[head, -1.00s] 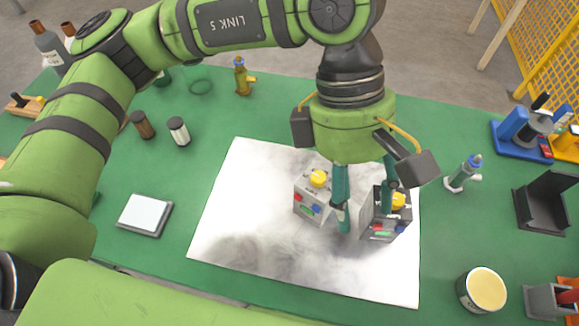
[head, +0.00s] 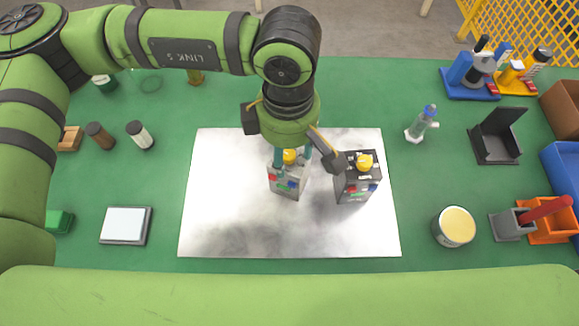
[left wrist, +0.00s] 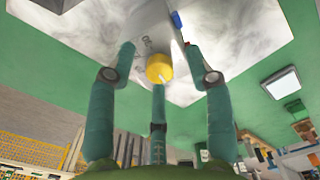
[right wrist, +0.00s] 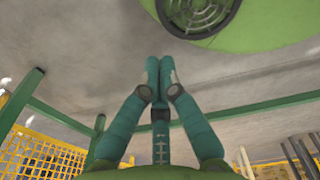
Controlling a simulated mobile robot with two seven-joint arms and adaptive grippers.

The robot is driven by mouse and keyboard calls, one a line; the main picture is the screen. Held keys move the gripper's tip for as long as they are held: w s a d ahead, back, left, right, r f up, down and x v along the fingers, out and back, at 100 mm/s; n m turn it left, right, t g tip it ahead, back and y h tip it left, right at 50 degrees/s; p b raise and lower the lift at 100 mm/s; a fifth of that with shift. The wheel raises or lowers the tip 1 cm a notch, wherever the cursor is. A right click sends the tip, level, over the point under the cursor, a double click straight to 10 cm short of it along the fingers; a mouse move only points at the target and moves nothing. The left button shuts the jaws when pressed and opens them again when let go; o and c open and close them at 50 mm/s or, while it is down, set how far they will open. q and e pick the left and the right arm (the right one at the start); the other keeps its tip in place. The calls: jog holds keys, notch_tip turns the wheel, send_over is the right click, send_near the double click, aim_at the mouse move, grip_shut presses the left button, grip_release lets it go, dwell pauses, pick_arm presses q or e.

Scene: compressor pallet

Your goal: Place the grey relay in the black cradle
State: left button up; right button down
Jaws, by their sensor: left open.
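A light grey relay (head: 287,183) with a yellow knob and coloured terminals stands upright on the white sheet. My left gripper (head: 292,156) is directly above it, open, its fingers pointing down around the yellow knob. In the left wrist view the knob (left wrist: 159,68) lies between the spread fingers; I cannot tell whether they touch it. A similar dark relay (head: 357,183) stands to its right. The black cradle (head: 497,147), with a tall back plate, is empty at the right of the table. My right gripper (right wrist: 158,72) is shut and empty in the right wrist view, away from the table.
A clear bottle with a blue cap (head: 423,124) and a round yellow-topped tin (head: 455,227) stand between sheet and right edge. Blue and orange fixtures and bins line the right side. A white-topped pad (head: 125,225) lies left. The white sheet (head: 220,215) has free room.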

pick_arm(q)
grip_shut()
jog(key=shift+r, duration=0.1)
